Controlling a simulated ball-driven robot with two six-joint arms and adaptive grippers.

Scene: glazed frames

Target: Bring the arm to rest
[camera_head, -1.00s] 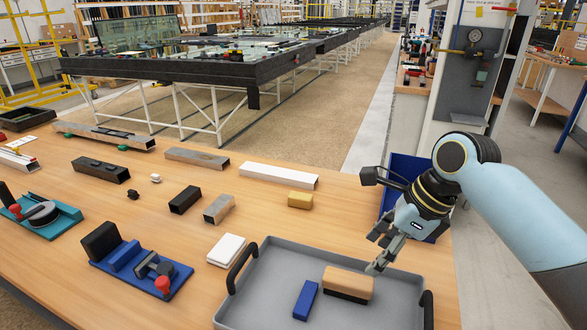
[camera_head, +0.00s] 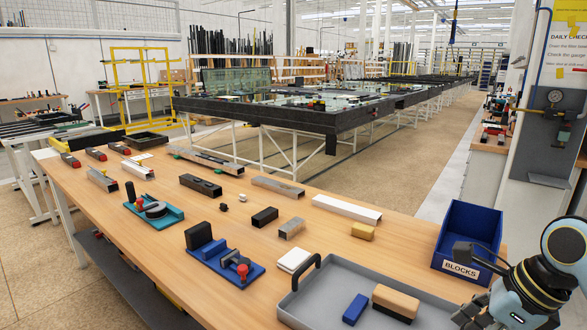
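My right arm comes in at the lower right. Its gripper (camera_head: 476,314) is beside the right end of the grey tray (camera_head: 335,287), in front of the blue BLOCKS bin. Its fingers are small and partly cut off by the lower edge of the picture, so I cannot tell whether they are apart. No object shows in them. The tray holds a blue block (camera_head: 355,309) and a wooden block with a dark underside (camera_head: 396,302), both apart from the gripper. My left gripper is not in view.
The blue BLOCKS bin (camera_head: 470,228) stands at the table's right end.

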